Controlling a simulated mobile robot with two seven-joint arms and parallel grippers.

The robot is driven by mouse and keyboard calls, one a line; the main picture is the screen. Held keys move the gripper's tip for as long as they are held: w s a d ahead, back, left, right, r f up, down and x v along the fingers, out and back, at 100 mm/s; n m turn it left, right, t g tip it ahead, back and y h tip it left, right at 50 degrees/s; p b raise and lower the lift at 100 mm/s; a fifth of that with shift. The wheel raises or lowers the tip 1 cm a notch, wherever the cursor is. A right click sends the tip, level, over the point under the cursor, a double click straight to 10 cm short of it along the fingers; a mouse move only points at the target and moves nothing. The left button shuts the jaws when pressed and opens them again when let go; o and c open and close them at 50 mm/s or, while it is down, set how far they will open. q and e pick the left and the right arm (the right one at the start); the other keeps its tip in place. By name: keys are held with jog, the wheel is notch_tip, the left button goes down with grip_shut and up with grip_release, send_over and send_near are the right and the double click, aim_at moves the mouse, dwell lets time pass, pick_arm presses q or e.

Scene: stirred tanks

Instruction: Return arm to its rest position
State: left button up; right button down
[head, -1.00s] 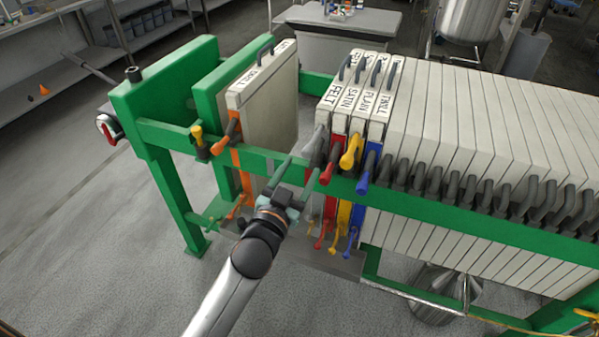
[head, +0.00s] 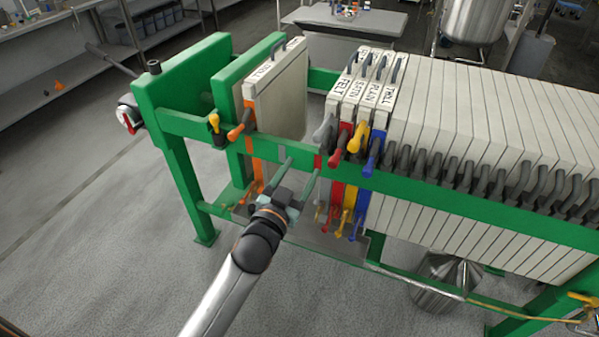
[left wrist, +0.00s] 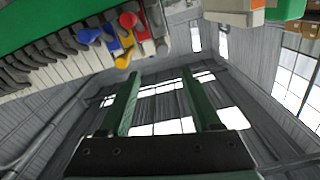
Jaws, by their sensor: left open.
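My left arm (head: 235,275) reaches up from the bottom of the head view. Its gripper (head: 303,166) is open and empty, its two green fingers apart. It is in front of the green-framed plate press, by the gap between the single plate with orange handles (head: 275,95) and the plate pack labelled FELT, SATIN, PLAIN and TWILL. In the left wrist view, the open fingers (left wrist: 161,72) point up with nothing between them. Whether they touch the green rail (head: 410,190) cannot be told. My right gripper is not in view.
Grey, red, yellow and blue handles (head: 352,140) stick out beside my gripper; they also show in the left wrist view (left wrist: 115,38). A grey tray (head: 325,240) lies under the gap. The floor (head: 110,250) to the left is clear. A steel cone (head: 440,285) is below the pack.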

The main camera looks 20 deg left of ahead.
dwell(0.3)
pick_arm(q)
jog(key=s+f+g, duration=0.3)
jog(key=s+f, duration=0.5)
jog(key=f, duration=0.4)
jog(key=shift+s+f+g+h, duration=0.2)
jog(key=shift+f+g+h, duration=0.1)
jog(key=s+f+g, duration=0.1)
jog(key=s+f, duration=0.3)
jog(key=s, duration=0.1)
jog(key=s+f+g, duration=0.2)
jog(key=s+f, duration=0.2)
jog(key=s, duration=0.2)
jog(key=s+f+g, duration=0.2)
jog(key=s+f, duration=0.2)
jog(key=s, duration=0.1)
jog(key=shift+s+d+n+h, duration=0.15)
jog(key=shift+d+n+h, duration=0.15)
jog(key=shift+n+h, duration=0.1)
jog(key=shift+c, duration=0.4)
jog(key=shift+s+f, duration=0.2)
jog(key=shift+s, duration=0.1)
jog(key=shift+c, duration=0.7)
jog(key=shift+w, duration=0.1)
